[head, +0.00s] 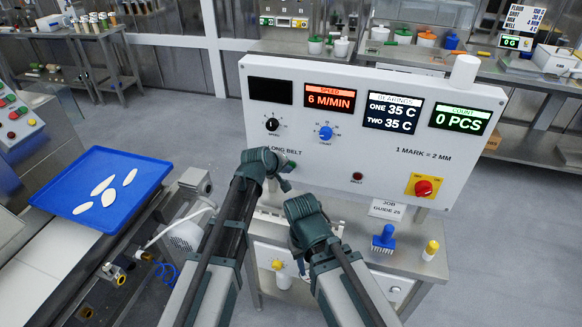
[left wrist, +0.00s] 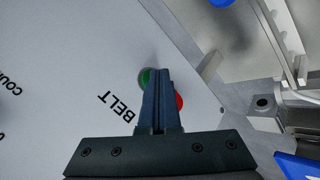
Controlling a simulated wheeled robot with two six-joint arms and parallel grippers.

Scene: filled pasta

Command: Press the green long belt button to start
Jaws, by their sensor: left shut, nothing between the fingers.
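The white control panel (head: 330,160) stands in front of me, with the label LONG BELT (head: 283,154) at its lower left. In the left wrist view, the green button (left wrist: 145,76) shows partly behind my left fingers, beside the word BELT. My left gripper (head: 285,186) is shut and empty at the panel's lower left; its fingers (left wrist: 163,74) overlap the green button and a red button (left wrist: 180,101). I cannot tell whether the tips touch the green button. My right gripper (head: 302,268) is low in front of the panel's table; its fingers are hard to make out.
The panel has a black speed knob (head: 272,124), a blue knob (head: 326,132) and a red switch (head: 423,187) on a yellow plate. Its displays read 6 M/MIN and 0 PCS. A blue tray (head: 100,190) with several pale pieces lies left. A blue brush (head: 384,238) stands right.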

